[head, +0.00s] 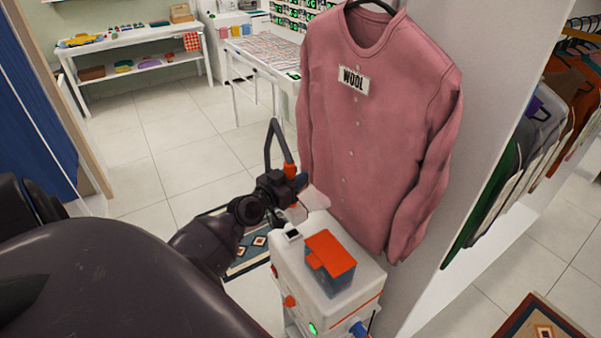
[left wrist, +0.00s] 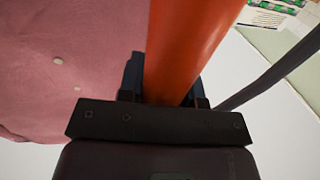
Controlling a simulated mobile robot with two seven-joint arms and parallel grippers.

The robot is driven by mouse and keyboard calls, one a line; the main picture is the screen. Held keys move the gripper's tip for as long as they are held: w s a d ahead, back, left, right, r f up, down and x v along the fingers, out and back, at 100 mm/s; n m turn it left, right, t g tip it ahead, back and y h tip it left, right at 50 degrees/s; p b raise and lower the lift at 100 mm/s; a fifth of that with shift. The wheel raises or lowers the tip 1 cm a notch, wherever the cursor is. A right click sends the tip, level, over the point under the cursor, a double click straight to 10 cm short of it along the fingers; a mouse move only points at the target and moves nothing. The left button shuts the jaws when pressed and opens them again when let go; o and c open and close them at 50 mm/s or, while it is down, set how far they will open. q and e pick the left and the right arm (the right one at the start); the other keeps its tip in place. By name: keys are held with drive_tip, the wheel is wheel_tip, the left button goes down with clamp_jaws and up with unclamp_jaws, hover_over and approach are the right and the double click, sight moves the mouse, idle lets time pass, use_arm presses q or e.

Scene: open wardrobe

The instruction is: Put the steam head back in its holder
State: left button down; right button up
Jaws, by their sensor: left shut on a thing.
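The orange handle of the steam head (head: 290,170) is in my left gripper (head: 287,188), which is shut on it above the steamer. A pale, rounded part (head: 314,198) beside the gripper looks like the head's front. In the left wrist view, the orange handle (left wrist: 183,45) runs up between the fingers of the gripper (left wrist: 163,95). A dark hose (head: 268,145) loops up from the handle. The white steamer (head: 365,278) stands below with a blue tank under an orange lid (head: 330,252). A small white piece with a dark opening (head: 292,234), perhaps the holder, is on its top. My right gripper is out of view.
A pink shirt (head: 378,130) labelled WOOL hangs close behind the steamer, against a white wardrobe panel (head: 480,100). Clothes (head: 510,160) hang at the right. A patterned rug (head: 246,262) lies left of the steamer. White tables (head: 135,38) stand at the back; the floor between is clear.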

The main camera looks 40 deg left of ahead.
use_arm(q)
drive_tip(key=shift+s+r, duration=0.1)
drive_tip(key=shift+s, duration=0.05)
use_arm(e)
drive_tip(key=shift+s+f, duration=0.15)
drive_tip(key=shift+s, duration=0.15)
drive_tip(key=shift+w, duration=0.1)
use_arm(q)
drive_tip(key=shift+f+b, duration=0.65)
drive_tip(key=shift+b, duration=0.05)
wheel_tip(320, 180, down, 2)
drive_tip(key=shift+f+b, duration=0.1)
drive_tip(key=shift+b, duration=0.9)
drive_tip(key=shift+f+b, duration=0.85)
drive_tip(key=shift+f, duration=0.3)
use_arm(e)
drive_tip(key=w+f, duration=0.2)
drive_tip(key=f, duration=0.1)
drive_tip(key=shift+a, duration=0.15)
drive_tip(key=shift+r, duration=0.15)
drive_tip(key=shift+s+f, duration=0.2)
